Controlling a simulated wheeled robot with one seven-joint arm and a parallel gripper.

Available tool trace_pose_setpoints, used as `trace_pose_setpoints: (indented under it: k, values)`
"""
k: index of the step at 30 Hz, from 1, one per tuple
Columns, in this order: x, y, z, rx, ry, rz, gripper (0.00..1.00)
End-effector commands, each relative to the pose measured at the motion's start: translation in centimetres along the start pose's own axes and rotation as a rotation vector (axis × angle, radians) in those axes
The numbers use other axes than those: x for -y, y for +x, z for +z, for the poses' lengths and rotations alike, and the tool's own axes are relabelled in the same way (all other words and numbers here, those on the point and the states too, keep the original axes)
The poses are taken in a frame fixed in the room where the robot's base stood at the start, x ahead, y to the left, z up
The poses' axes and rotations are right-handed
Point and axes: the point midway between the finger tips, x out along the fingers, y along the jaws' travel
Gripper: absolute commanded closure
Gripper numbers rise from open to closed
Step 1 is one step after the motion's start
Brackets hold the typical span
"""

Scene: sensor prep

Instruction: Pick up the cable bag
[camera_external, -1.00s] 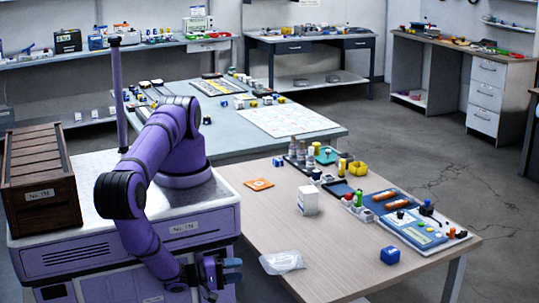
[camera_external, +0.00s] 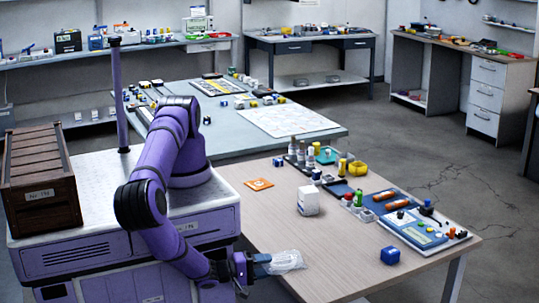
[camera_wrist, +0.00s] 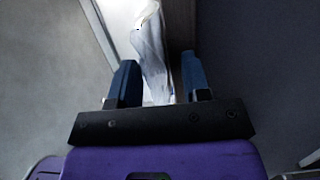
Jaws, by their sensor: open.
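The cable bag (camera_external: 287,261) is a clear, crinkled plastic bag at the near left edge of the wooden table. In the wrist view the bag (camera_wrist: 151,48) stretches away from between the two blue fingers. My gripper (camera_external: 262,264) is at the table's edge, level with the bag, with its fingers pointing right toward it. In the wrist view my gripper (camera_wrist: 158,80) is open, one finger on each side of the bag's near end. I cannot tell whether either finger touches the bag.
A white box (camera_external: 308,201) and an orange card (camera_external: 259,184) lie farther back on the wooden table (camera_external: 345,265). Trays with several parts fill the right side. The table around the bag is clear.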

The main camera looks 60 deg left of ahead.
Motion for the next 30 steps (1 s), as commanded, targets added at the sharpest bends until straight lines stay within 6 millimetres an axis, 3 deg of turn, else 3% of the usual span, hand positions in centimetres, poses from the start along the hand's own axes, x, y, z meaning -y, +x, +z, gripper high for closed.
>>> trace_pose_setpoints:
  k: [6,17,23,30]
  values:
    - [0.0,0.0,0.0,0.000,0.000,0.000,0.59]
    - [0.1,-0.1,0.0,0.000,0.000,-0.003,0.98]
    - [-0.1,-0.1,0.0,-0.001,0.000,-0.008,1.00]
    - [-2.4,-0.1,0.0,-0.001,-0.001,-0.004,1.00]
